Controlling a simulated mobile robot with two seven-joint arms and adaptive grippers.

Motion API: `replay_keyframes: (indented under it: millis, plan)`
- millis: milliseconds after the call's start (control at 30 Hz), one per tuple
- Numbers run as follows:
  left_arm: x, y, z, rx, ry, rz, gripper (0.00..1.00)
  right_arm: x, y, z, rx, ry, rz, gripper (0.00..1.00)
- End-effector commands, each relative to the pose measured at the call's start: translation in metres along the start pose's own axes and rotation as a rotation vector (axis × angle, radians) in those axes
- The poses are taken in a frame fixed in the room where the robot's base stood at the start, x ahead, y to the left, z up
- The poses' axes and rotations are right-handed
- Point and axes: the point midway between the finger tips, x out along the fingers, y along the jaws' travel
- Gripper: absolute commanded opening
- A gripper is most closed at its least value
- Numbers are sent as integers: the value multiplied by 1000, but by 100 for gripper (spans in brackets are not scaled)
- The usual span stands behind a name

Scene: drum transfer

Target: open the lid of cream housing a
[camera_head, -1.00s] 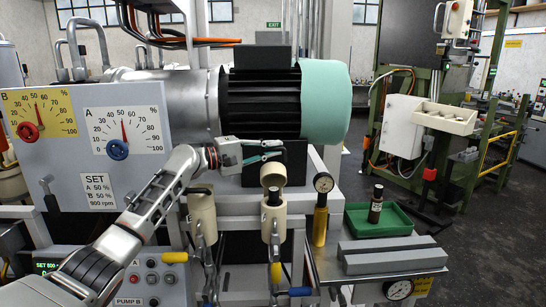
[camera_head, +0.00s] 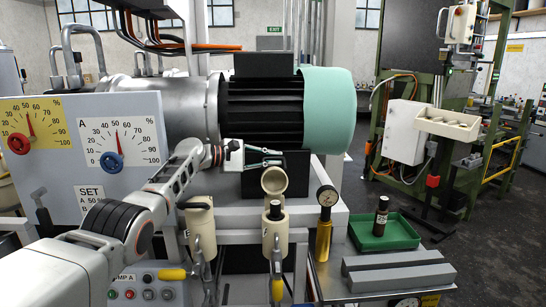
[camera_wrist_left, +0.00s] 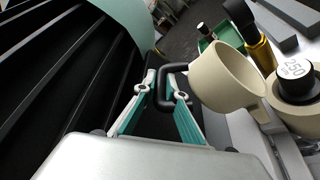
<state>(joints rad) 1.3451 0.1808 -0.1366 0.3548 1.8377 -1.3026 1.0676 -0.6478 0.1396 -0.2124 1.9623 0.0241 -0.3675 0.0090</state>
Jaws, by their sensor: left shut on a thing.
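Two cream housings stand side by side at the front of the machine. The right cream housing (camera_head: 275,237) is open. Its cream lid (camera_head: 274,181) is tipped up above and behind it, hollow side facing forward. A dark cartridge top shows in the open mouth; the wrist view shows it as a black cap marked 250 (camera_wrist_left: 295,75). My left gripper (camera_head: 278,157) is at the lid's back and is shut on its black handle (camera_wrist_left: 168,86), between the teal fingers. The left cream housing (camera_head: 201,222) has its lid down. I cannot read which housing is a.
The black finned motor (camera_head: 262,108) with its teal end cover (camera_head: 328,110) is close behind the gripper. A brass gauge (camera_head: 325,222) stands right of the housings. A green tray (camera_head: 400,240) holds a dark bottle (camera_head: 381,216). Grey blocks (camera_head: 395,270) lie in front of it.

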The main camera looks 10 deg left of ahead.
Motion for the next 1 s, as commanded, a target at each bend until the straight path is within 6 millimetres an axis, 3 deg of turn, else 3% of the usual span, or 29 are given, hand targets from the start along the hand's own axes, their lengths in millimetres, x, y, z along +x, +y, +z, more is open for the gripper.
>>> replay_keyframes:
  millis: [633,667,700,1000]
  plan:
    - [-1,1,-2,3,2,8,0,0,0,0,0,1,0,37]
    - [-1,1,-2,3,2,8,13,0,0,0,0,0,0,37]
    - [-1,1,-2,3,2,7,18,0,0,0,0,0,0,37]
    - [0,-2,-2,3,1,3,18,0,0,2,0,-3,-1,37]
